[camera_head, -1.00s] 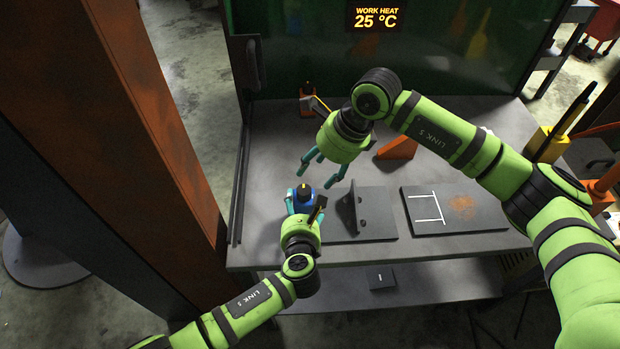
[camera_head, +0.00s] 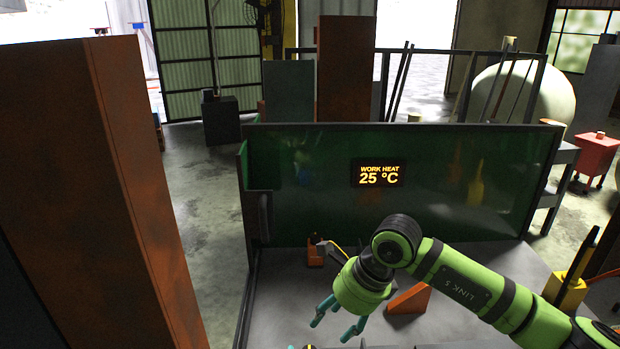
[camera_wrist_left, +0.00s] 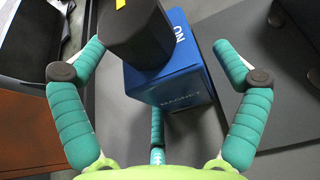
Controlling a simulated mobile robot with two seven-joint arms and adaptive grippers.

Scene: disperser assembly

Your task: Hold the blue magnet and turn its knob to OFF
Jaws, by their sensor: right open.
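The blue magnet (camera_wrist_left: 172,95) stands in the left wrist view, with a dark knob (camera_wrist_left: 135,38) on top that carries a yellow mark. White letters "ON" show on its top face beside the knob. My left gripper (camera_wrist_left: 158,48) has its teal fingers spread around the magnet, with gaps visible at both sides. In the head view only the knob's top (camera_head: 309,347) shows at the bottom edge; my left arm is out of that picture. My right gripper (camera_head: 338,322) is open and empty, pointing down above the table, up and right of the knob.
An orange wedge (camera_head: 409,299) and a small orange device (camera_head: 316,252) stand on the grey table (camera_head: 270,305). A green screen (camera_head: 310,190) reading 25 °C closes the table's back. A dark plate (camera_wrist_left: 270,60) lies right of the magnet.

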